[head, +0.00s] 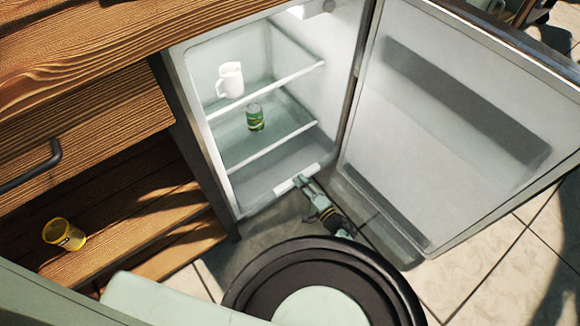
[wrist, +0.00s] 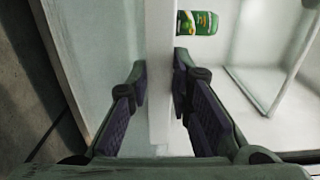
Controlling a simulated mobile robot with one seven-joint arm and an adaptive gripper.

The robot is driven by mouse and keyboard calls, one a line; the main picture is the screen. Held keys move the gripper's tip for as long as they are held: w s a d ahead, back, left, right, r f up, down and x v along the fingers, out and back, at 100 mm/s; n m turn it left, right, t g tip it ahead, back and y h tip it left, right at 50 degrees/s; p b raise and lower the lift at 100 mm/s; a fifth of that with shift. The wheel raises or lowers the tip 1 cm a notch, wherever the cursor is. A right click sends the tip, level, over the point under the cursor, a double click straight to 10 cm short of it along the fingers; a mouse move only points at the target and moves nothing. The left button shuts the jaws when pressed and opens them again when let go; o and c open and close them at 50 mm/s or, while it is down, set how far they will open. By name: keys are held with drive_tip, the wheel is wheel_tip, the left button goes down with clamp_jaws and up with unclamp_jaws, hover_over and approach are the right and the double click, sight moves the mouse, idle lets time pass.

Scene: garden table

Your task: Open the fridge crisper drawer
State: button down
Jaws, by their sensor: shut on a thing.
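The fridge (head: 215,130) stands open. Its crisper drawer (head: 262,203) is at the bottom, with a pale front and a white bar (head: 284,187) along its top edge. My gripper (head: 300,182) is at the right part of this bar. In the wrist view, my gripper (wrist: 160,88) has its fingers on both sides of the white bar (wrist: 160,40) and is shut on it. The drawer's inside is mostly hidden, and I cannot tell whether the drawer is slid out at all.
The fridge door (head: 440,130) is swung wide to the right. Tiled floor lies in front.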

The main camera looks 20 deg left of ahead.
drive_tip(key=v, duration=0.5)
drive_tip(key=shift+s+f+p, duration=0.1)
drive_tip(key=shift+f+p, duration=0.2)
drive_tip(key=shift+p, duration=0.1)
drive_tip(key=c, duration=1.5)
unclamp_jaws()
drive_tip(key=shift+r, duration=0.1)
drive_tip(key=shift+a, duration=0.1)
